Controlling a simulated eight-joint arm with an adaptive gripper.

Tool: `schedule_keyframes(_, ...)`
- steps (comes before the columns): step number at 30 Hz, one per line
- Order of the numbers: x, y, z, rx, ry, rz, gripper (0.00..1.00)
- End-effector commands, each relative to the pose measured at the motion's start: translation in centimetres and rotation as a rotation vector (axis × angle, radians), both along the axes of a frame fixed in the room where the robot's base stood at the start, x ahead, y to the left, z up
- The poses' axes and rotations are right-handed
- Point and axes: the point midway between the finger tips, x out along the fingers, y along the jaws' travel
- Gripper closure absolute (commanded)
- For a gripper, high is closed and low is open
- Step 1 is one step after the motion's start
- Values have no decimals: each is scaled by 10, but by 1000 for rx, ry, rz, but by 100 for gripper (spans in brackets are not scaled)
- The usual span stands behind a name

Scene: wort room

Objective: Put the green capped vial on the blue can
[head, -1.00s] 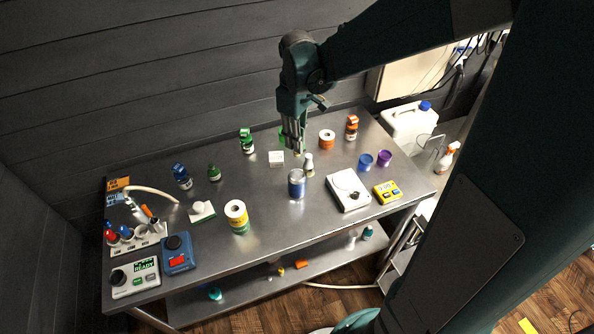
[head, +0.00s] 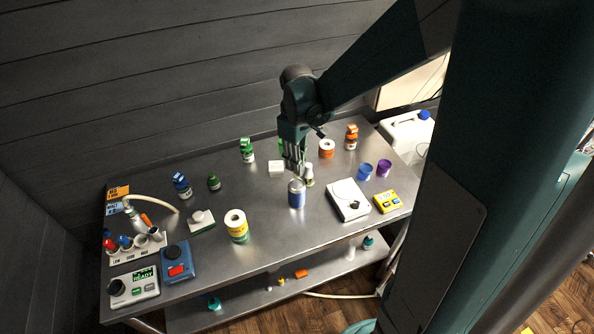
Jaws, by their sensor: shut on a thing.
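The blue can (head: 297,194) stands upright near the middle of the steel table, with a pale top. My gripper (head: 299,169) points down just behind and above the can. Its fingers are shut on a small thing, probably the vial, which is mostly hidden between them. I cannot make out a green cap there, nor whether it touches the can. A small dark green bottle (head: 214,183) stands at left on the table. A taller green-capped bottle (head: 247,151) with a white label stands further back.
A small pale flask (head: 309,175) stands close to the right of my gripper. A white box (head: 277,169) is to its left. The table between roll and can is clear.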

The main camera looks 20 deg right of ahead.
Motion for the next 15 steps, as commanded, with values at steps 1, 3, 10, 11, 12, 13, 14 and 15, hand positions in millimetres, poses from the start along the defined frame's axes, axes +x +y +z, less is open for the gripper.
schedule_keyframes(1, 0, 0, -2, 0, 0, 0, 97)
schedule_keyframes(3, 0, 0, -6, 0, 0, 0, 97)
schedule_keyframes(10, 0, 0, -28, 0, 0, 0, 97)
schedule_keyframes(11, 1, 0, -30, 0, 0, 0, 97)
schedule_keyframes(12, 1, 0, -34, 0, 0, 0, 97)
schedule_keyframes(13, 0, 0, -36, 0, 0, 0, 97)
schedule_keyframes(14, 0, 0, -37, 0, 0, 0, 97)
schedule_keyframes(15, 0, 0, -39, 0, 0, 0, 97)
